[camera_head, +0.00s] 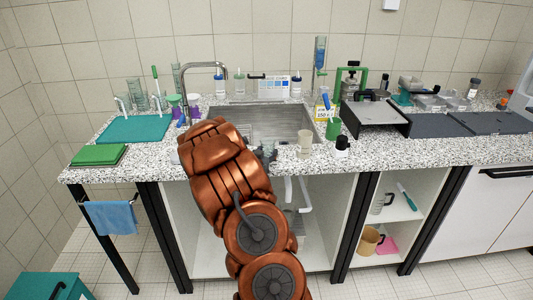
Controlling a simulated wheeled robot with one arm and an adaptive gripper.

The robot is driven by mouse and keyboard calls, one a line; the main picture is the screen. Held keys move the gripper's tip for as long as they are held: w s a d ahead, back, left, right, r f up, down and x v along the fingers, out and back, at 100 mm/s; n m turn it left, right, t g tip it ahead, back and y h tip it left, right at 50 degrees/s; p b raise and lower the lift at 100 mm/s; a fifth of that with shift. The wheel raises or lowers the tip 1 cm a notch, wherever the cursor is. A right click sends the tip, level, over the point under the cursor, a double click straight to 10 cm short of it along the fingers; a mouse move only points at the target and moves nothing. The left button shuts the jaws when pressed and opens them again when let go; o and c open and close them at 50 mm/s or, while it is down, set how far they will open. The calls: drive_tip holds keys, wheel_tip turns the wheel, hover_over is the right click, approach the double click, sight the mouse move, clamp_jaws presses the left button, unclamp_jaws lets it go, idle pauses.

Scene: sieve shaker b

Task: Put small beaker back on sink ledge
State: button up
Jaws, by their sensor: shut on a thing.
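My gripper (265,157) is at the front edge of the sink, partly hidden behind my copper-coloured arm. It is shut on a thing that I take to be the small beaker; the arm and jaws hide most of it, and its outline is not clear. The sink (285,122) is a steel basin set in the speckled counter. Its front ledge (285,154) is the strip of counter just beside my gripper. A pale see-through beaker (304,143) stands upright at the front right of the sink, a little right of my gripper.
A green cup (333,128) and a black-and-white item (342,146) stand right of the sink. A tap (205,66) arches over its left side. A teal mat (134,129) and glassware are at the left. A black-framed device (375,117) stands farther right.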

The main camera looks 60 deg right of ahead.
drive_tip(key=o, duration=1.2)
drive_tip(key=shift+r, duration=0.15)
drive_tip(key=b+v, duration=0.2)
drive_tip(key=v, duration=1)
drive_tip(key=shift+b, duration=0.3)
drive_tip(key=shift+a, duration=0.1)
